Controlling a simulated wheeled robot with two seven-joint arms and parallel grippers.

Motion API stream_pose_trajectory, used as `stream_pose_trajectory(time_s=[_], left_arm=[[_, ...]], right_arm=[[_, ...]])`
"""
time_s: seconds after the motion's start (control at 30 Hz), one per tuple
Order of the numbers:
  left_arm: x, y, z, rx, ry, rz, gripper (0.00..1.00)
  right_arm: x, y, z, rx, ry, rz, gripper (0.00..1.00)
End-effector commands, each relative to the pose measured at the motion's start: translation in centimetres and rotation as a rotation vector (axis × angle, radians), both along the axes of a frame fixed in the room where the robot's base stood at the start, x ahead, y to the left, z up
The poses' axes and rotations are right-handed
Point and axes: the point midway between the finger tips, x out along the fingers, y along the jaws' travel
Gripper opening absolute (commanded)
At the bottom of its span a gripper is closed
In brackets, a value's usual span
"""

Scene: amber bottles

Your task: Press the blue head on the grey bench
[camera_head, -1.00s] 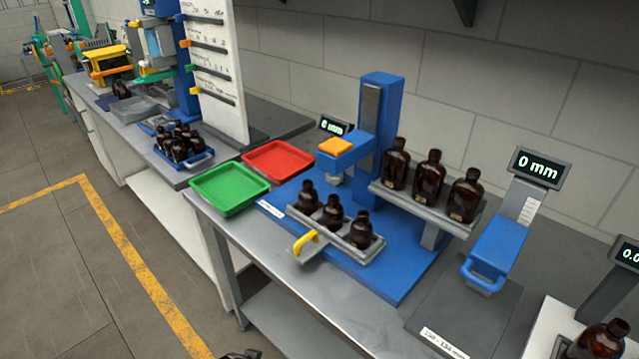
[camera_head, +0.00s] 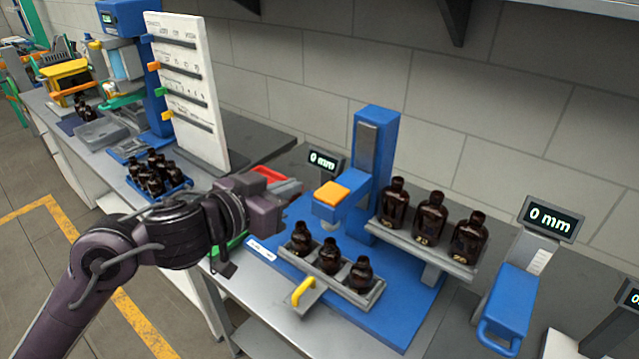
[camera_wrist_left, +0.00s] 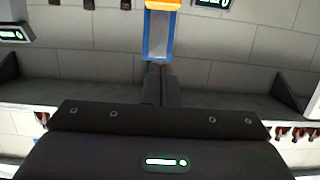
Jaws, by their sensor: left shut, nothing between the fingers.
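The blue head (camera_head: 328,212) with an orange pad (camera_head: 332,193) on top juts from a blue column (camera_head: 375,150) on the grey bench (camera_head: 262,300). My left gripper (camera_head: 290,190) is left of the head, at about the pad's height in the picture, apart from it and empty. Its shut fingers (camera_wrist_left: 158,83) show in the left wrist view, with the orange pad (camera_wrist_left: 163,4) at the top edge. Below the head, three amber bottles (camera_head: 329,257) stand in a grey holder with a yellow handle (camera_head: 303,291). My right gripper is not in view.
Three larger bottles (camera_head: 429,220) stand on a raised shelf right of the head. A display (camera_head: 325,161) behind reads 0 mm. A blue-handled gauge (camera_head: 510,305) stands at the right. My left arm partly hides the red tray (camera_head: 270,174) and green tray (camera_head: 236,243).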

Motion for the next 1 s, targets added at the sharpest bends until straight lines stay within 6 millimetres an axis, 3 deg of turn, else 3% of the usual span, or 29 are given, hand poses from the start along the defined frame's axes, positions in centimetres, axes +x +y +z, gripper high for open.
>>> stream_pose_trajectory(time_s=[0.4,0.57,0.9,1.0], left_arm=[[0.6,-0.4,-0.1,-0.003,0.001,0.0,0.0],[2.5,-1.9,-0.6,-0.005,0.002,0.0,0.0],[8.2,-6.0,-2.2,-0.002,0.002,0.002,0.0],[7.9,-5.7,-4.4,0.002,0.005,0.002,0.0]], right_arm=[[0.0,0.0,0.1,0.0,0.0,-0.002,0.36],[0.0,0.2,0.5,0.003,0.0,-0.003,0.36],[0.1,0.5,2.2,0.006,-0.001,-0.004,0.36],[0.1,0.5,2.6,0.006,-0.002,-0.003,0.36]])
